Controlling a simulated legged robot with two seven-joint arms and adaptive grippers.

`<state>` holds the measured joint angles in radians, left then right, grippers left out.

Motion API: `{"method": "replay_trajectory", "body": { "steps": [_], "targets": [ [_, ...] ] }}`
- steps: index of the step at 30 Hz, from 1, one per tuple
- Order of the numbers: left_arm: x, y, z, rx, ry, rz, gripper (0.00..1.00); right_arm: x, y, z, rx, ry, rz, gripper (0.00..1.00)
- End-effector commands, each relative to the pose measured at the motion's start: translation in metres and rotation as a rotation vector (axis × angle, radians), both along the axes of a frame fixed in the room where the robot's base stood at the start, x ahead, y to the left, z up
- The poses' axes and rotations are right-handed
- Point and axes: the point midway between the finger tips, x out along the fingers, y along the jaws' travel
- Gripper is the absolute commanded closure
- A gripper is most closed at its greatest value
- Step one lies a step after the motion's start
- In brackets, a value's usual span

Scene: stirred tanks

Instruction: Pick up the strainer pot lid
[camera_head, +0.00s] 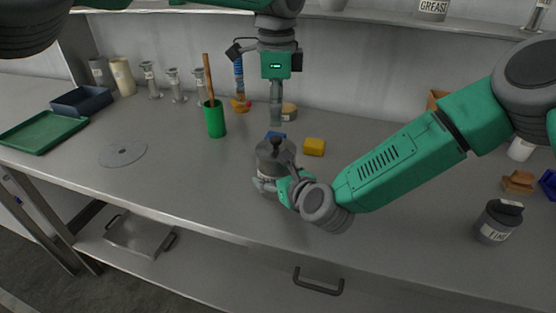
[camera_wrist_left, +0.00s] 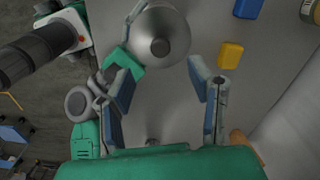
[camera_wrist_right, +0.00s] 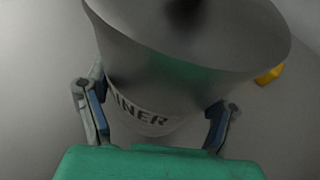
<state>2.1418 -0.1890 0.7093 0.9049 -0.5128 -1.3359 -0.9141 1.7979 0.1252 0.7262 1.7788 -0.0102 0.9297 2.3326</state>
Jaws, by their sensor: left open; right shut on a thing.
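The grey metal strainer pot (camera_head: 268,172) stands upright on the bench, its label partly readable in the right wrist view (camera_wrist_right: 150,115). Its lid (camera_head: 268,150) is on top, with a dark round knob (camera_head: 276,141). In the left wrist view the lid (camera_wrist_left: 178,22) and knob (camera_wrist_left: 160,46) show from above. My right gripper (camera_wrist_right: 157,112) is shut on the pot's body, one finger on each side. My left gripper (camera_wrist_left: 162,70) is open and empty. In the head view it (camera_head: 276,118) points down above and just behind the lid.
A green cup (camera_head: 215,122) with a wooden stick stands to the left. A dark jar (camera_head: 497,222) is at the right. The bench front-left is mostly clear around a flat grey disc (camera_head: 123,153).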

Motion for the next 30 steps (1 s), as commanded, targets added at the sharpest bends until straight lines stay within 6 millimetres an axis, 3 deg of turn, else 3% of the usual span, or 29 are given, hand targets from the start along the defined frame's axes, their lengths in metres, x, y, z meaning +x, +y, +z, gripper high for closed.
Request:
{"method": "replay_trajectory", "body": {
  "steps": [21, 30],
  "targets": [
    [-0.005, -0.012, 0.03, -0.031, -0.096, 1.478, 0.53, 0.0, -0.001, -0.001, 0.001, 0.001, 0.001, 0.56],
    [-0.007, -0.015, 0.039, -0.072, -0.122, 1.956, 0.53, 0.0, -0.001, -0.001, 0.001, 0.001, 0.001, 0.56]
  ]
}}
